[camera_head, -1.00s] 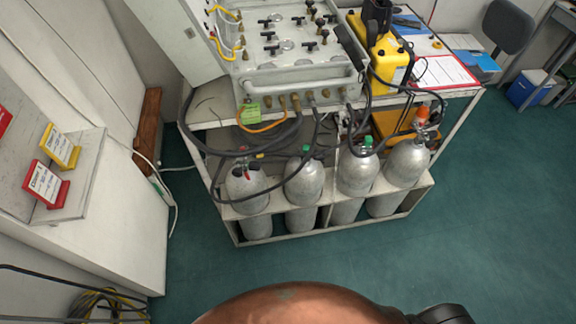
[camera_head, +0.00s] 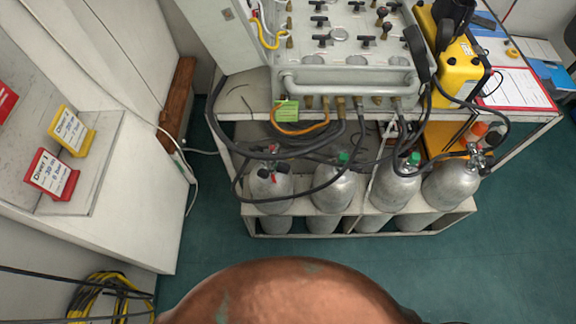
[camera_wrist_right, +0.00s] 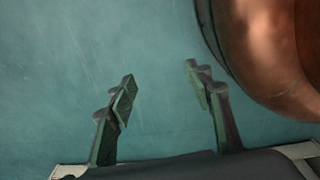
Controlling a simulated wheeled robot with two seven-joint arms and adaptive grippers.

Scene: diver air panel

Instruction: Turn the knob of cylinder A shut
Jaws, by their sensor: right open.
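Several grey gas cylinders stand upright in a white rack under the panel in the head view. The leftmost cylinder (camera_head: 270,190) has a dark valve with a red part on top. The two middle cylinders (camera_head: 334,190) (camera_head: 396,187) have green tops, and the rightmost cylinder (camera_head: 450,185) has a metal valve with orange beside it. I cannot read which one is cylinder A. My right gripper (camera_wrist_right: 162,92) is open and empty over the green floor in the right wrist view, with no cylinder there. My left gripper is in neither view.
The air panel (camera_head: 345,82) sits on the cart above the cylinders, with dark hoses (camera_head: 225,135) hanging in front of their tops. A white cabinet (camera_head: 150,225) stands at the left. Green floor (camera_head: 500,255) is clear before the rack.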

